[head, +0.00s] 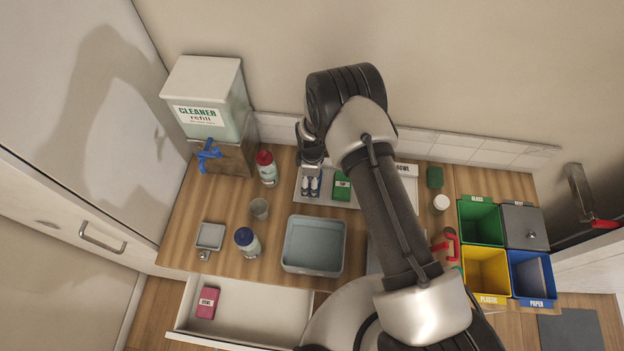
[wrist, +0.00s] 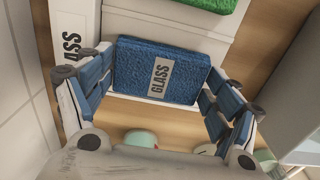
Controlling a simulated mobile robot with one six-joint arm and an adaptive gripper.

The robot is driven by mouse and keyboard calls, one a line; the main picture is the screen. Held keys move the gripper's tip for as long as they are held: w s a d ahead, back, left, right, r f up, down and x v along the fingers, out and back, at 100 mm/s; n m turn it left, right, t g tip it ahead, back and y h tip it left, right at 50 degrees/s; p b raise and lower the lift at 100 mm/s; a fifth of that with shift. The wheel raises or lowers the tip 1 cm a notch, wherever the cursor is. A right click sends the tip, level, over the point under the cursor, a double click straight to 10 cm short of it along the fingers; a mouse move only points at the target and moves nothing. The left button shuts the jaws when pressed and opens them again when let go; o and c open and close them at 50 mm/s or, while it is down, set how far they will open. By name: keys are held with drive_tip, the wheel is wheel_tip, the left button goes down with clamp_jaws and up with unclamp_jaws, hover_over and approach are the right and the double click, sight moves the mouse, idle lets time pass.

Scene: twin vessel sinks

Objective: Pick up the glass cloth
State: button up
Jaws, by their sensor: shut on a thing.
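The glass cloth (wrist: 160,72) is a blue, rough-textured block with a white label reading GLASS. In the wrist view it sits between the two blue-padded fingers of my gripper (wrist: 160,92), which is shut on it. In the head view my gripper (head: 310,186) is over the left part of a white tray (head: 375,206) at the back of the counter. I cannot make out the cloth there. Whether it is clear of the tray is hard to tell.
A green cloth (head: 342,187) lies right of my gripper. A cleaner dispenser (head: 208,97) stands back left, bins (head: 481,222) right. The front drawer (head: 255,309) is open.

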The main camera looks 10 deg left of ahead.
wheel_tip(320, 180, up, 20)
drive_tip(key=shift+f, duration=0.15)
